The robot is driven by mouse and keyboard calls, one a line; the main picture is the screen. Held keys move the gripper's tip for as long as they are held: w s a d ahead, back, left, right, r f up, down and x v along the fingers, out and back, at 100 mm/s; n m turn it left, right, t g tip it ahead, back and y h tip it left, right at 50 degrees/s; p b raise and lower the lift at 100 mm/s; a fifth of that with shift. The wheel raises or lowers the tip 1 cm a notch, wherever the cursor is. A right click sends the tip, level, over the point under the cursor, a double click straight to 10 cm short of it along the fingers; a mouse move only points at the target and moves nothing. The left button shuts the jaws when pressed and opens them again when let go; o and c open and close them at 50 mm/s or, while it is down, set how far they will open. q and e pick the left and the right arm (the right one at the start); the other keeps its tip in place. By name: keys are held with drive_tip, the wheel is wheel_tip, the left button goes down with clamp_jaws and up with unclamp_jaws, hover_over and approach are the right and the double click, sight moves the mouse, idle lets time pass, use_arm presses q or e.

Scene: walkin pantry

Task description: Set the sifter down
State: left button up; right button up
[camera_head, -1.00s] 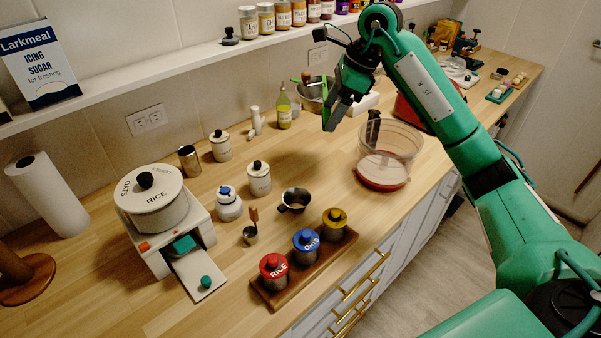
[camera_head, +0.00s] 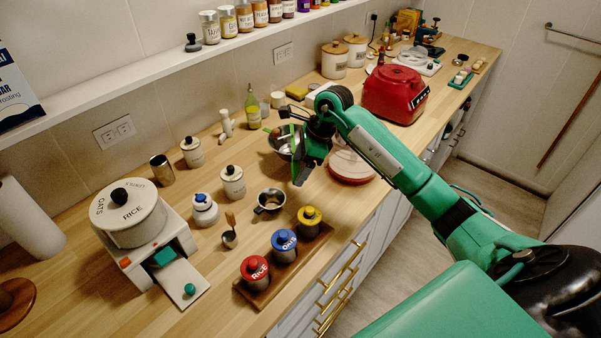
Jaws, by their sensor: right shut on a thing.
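The sifter looks like a metal bowl (camera_head: 279,143) and is in the middle of the camera_head view, at the left side of my right gripper (camera_head: 299,168). My right gripper is shut on it. The fingers hide part of the bowl. I cannot tell whether its underside touches the counter (camera_head: 215,265). My left gripper is not in view.
A handled metal cup (camera_head: 270,200), a white lidded jar (camera_head: 232,182) and a rack of coloured canisters (camera_head: 284,246) stand nearer. A red appliance (camera_head: 394,94) is farther back.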

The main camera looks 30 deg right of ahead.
wheel_tip(320, 180, down, 4)
drive_tip(key=shift+r+p, duration=0.2)
drive_tip(key=shift+p, duration=0.3)
drive_tip(key=shift+f, duration=0.3)
drive_tip(key=o, duration=1.5)
drive_tip(key=shift+r, duration=0.1)
drive_tip(key=b+v, duration=0.3)
drive_tip(key=v, duration=0.9)
drive_tip(key=shift+b, duration=0.4)
drive_tip(key=shift+a, duration=0.15)
